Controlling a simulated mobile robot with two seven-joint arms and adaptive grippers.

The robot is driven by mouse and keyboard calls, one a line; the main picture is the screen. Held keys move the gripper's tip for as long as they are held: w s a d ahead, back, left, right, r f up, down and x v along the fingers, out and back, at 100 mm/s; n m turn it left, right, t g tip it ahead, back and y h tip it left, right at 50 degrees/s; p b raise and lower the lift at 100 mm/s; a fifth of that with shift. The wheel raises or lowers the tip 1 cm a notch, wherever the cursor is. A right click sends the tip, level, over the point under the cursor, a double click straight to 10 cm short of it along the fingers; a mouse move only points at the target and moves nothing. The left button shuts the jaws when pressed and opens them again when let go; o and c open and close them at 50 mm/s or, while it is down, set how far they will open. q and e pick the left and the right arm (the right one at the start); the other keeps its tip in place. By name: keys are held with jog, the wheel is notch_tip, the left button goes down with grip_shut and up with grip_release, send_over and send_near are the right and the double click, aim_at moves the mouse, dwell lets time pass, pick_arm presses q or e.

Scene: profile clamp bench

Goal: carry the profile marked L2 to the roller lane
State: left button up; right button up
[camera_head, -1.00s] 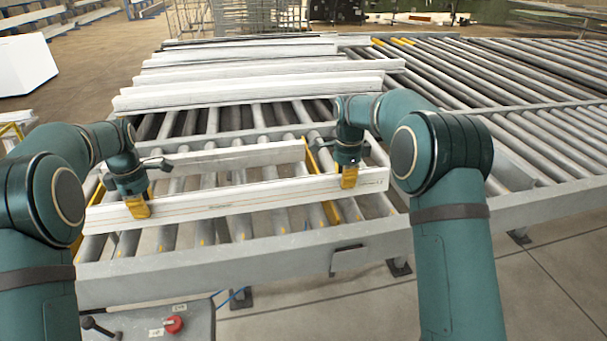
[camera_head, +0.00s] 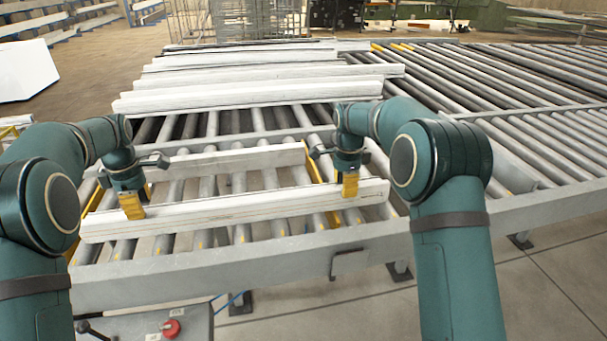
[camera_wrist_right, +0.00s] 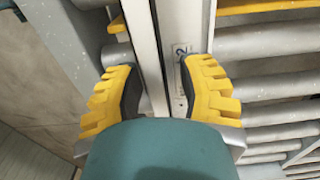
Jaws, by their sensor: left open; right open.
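A long white profile (camera_head: 240,207) lies across the front rollers, appearing to rest on them. A small label shows on its side in the right wrist view (camera_wrist_right: 180,52), too small to read surely. My left gripper (camera_head: 132,206) is open, with its yellow fingers at the profile's left part. My right gripper (camera_head: 350,186) is open at the profile's right part. In the right wrist view my right gripper (camera_wrist_right: 160,98) has one finger on each side of the profile. Whether the pads touch it is unclear.
A shorter pale bar (camera_head: 240,159) lies behind the profile, with a yellow strip (camera_head: 318,172) near its right end. Several white profiles (camera_head: 250,92) lie at the back. Bare rollers (camera_head: 500,85) extend to the right. A red button (camera_head: 171,328) is at the front left.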

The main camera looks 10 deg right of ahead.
pick_arm(q)
notch_tip(320, 180, up, 9)
jog(key=shift+r, duration=0.2)
pick_arm(e)
notch_tip(320, 180, up, 12)
dwell(0.4)
